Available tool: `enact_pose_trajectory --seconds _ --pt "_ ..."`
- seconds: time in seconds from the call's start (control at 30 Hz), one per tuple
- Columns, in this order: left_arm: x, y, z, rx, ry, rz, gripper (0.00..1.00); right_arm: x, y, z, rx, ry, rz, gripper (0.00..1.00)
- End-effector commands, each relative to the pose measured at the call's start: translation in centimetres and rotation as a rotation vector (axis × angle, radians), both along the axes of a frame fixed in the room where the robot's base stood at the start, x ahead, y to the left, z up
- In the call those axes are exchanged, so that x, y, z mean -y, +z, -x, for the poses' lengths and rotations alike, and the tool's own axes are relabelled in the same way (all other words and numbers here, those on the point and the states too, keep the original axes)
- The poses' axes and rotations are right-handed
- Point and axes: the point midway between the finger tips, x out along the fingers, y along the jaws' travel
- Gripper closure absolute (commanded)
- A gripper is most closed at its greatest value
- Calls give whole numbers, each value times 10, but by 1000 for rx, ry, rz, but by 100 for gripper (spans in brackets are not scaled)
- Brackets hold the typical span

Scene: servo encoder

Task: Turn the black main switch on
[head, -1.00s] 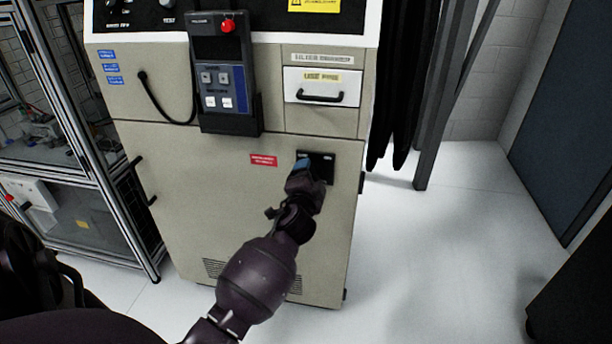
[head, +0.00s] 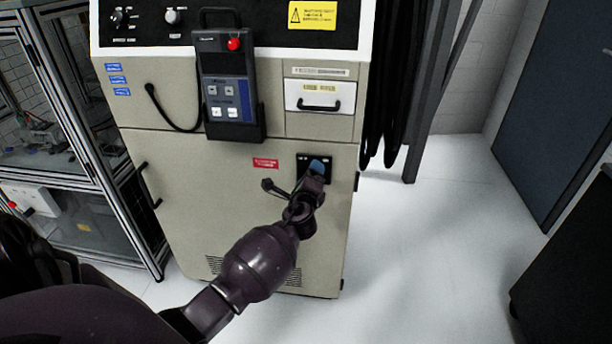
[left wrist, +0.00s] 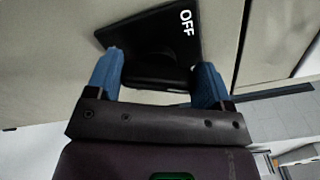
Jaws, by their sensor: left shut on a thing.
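The black main switch (head: 302,160) is a dark plate low on the front of the beige cabinet, right of a red label. In the left wrist view the black switch (left wrist: 150,62) shows a white OFF mark at its upper right, and the plate appears slanted. My left gripper (head: 317,168) is at the switch in the head view and covers part of it. Its blue fingertips (left wrist: 158,78) lie on either side of the dark knob, shut on it. The knob is dark and its exact angle is hard to tell. My right gripper is not in view.
The beige cabinet (head: 200,190) carries a pendant (head: 226,85) with a red button, a cable and a small drawer (head: 320,97) above the switch. A framed glass enclosure (head: 60,130) stands left. Dark hanging cables and a post are right.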

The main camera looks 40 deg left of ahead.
Motion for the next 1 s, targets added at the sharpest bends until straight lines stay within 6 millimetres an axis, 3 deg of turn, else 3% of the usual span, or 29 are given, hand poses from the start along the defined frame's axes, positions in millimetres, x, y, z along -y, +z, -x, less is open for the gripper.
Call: enact_pose_trajectory --seconds 0.4,1.0 --pt "0 4 -1 -126 1 -209 49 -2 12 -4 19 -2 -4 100" --pt "1 1 -1 -159 1 -258 49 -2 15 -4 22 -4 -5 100"
